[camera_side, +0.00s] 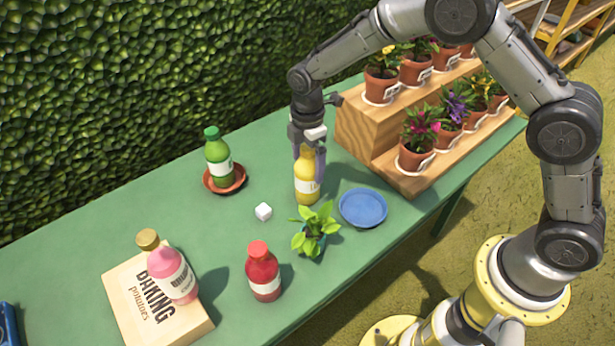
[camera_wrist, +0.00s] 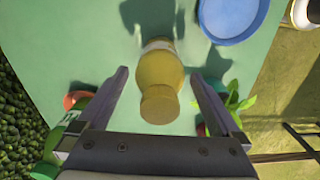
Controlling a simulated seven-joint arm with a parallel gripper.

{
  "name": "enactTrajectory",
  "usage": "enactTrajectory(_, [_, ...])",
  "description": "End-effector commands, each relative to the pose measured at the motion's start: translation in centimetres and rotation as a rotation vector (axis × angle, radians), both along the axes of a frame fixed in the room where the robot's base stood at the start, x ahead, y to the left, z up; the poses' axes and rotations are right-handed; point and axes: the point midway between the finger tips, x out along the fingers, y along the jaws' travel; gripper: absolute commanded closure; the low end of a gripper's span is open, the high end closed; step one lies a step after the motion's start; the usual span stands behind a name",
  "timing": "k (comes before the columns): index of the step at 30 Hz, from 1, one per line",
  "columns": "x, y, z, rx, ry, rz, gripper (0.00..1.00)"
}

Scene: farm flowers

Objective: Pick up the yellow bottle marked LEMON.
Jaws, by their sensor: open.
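The yellow bottle (camera_side: 307,187) with a white label stands upright on the green table, left of the blue plate. The label's wording is too small to read. My gripper (camera_side: 309,160) is right above it, fingers pointing down around its upper part. In the wrist view the yellow bottle (camera_wrist: 159,85) shows between the two open fingers of my gripper (camera_wrist: 160,78), with a gap on each side. Nothing is held.
The blue plate (camera_side: 363,208) is right of the bottle, and a leafy plant (camera_side: 315,232) is just in front. A wooden flower stand (camera_side: 372,137) rises behind right.

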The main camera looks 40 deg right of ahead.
Motion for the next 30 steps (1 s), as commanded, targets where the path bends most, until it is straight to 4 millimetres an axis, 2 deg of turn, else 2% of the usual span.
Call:
enactTrajectory(1, [0.00,0.00,0.01,0.000,0.000,0.000,0.00])
enactTrajectory(2, [0.00,0.00,0.02,0.000,0.000,0.000,0.05])
enactTrajectory(15, [0.00,0.01,0.06,0.000,0.000,0.000,0.85])
enactTrajectory(18, [0.01,0.01,0.07,0.000,0.000,0.000,1.00])
enactTrajectory(30, [0.12,0.04,0.32,0.001,-0.004,0.000,1.00])
